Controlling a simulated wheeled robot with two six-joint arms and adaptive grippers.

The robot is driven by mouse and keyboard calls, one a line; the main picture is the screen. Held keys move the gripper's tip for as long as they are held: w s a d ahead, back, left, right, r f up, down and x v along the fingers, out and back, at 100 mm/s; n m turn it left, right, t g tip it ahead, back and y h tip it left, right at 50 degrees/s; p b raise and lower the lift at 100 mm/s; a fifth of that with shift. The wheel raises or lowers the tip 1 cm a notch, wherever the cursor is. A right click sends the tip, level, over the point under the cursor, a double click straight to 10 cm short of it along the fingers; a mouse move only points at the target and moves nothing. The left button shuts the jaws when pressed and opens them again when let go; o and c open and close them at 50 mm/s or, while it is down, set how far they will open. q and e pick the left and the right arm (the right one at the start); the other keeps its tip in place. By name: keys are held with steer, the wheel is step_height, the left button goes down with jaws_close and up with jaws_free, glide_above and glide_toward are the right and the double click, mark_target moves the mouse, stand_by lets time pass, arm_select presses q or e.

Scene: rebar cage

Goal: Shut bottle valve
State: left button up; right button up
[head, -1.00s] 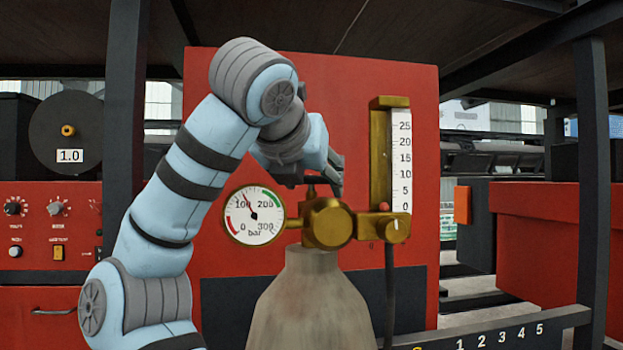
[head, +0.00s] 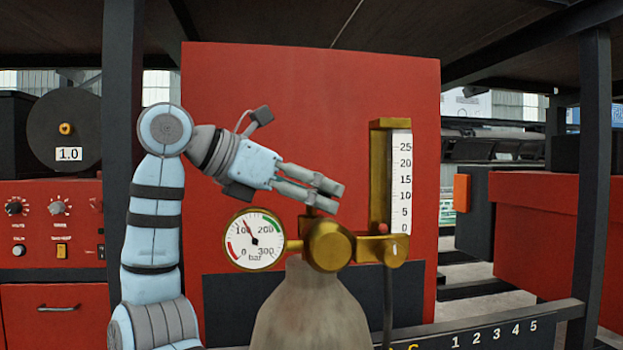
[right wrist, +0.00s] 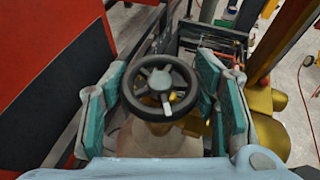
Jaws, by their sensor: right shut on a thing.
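The grey gas bottle (head: 312,315) stands upright with a brass valve body (head: 329,246) on top. A round gauge (head: 254,240) is on the valve's left, its needle near 100. The dark valve handwheel (right wrist: 160,80) shows in the right wrist view between my two fingers. My right gripper (head: 329,197) comes in from the upper left, slanting down, just above the valve body, and is shut on the handwheel. In the head view the fingers mostly hide the wheel. My left gripper is not in view.
A brass flowmeter with a white scale (head: 401,180) rises right of the valve, close to my fingertips. A hose (head: 388,300) hangs below it. A red cabinet (head: 300,90) stands behind the bottle. A dark post (head: 123,80) is at the left.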

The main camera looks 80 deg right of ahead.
steer(key=shift+r+m+g+y+p, duration=0.2)
steer(key=shift+m+g+y+p, duration=0.65)
steer(key=shift+m+y, duration=0.35)
steer(key=shift+f+m+g+y+p, duration=0.1)
steer(key=shift+m+g+y+p, duration=0.45)
steer(key=shift+m+y, duration=0.6)
steer(key=o, duration=1.2)
steer(key=shift+c, duration=0.2)
steer(key=shift+f, duration=0.1)
